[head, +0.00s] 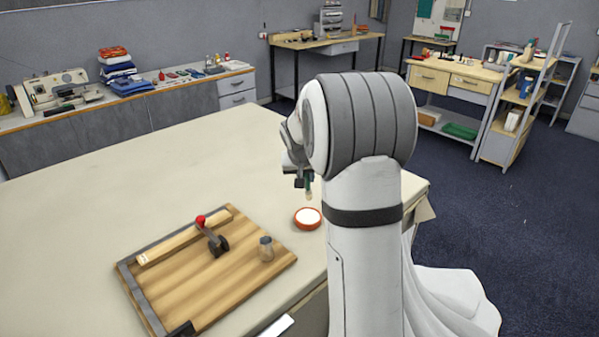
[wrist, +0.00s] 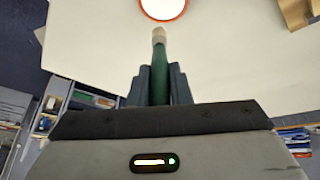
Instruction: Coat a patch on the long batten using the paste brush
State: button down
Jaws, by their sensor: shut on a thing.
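In the wrist view my gripper (wrist: 160,85) is shut on the green handle of the paste brush (wrist: 160,60). Its pale bristle tip points away from the jaws. The brush also shows in the head view (head: 309,188), tip down, above and close to the orange-rimmed paste dish (head: 307,224). I cannot tell whether the tip touches the dish; in the wrist view the white paste dish (wrist: 163,8) lies just beyond the tip. The long batten (head: 183,238) lies on the wooden board at the left, under a red-knobbed clamp (head: 212,234).
The wooden board (head: 215,290) has dark edge strips. The cloth table (head: 75,215) is clear behind and left of the board. A wooden corner shows in the wrist view (wrist: 297,14).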

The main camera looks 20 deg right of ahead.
notch_tip(320, 180, down, 6)
jog(key=b, duration=0.3)
jog(key=shift+s+a+r, duration=0.1)
jog(key=shift+r, duration=0.05)
jog(key=shift+s+f+b, duration=0.1)
jog(key=shift+f+b, duration=0.5)
jog(key=shift+b, duration=0.35)
dwell(2.4)
jog(key=shift+r, duration=0.1)
jog(key=shift+r+p, duration=2)
jog(key=shift+r, duration=1.5)
jog(key=shift+f, duration=0.1)
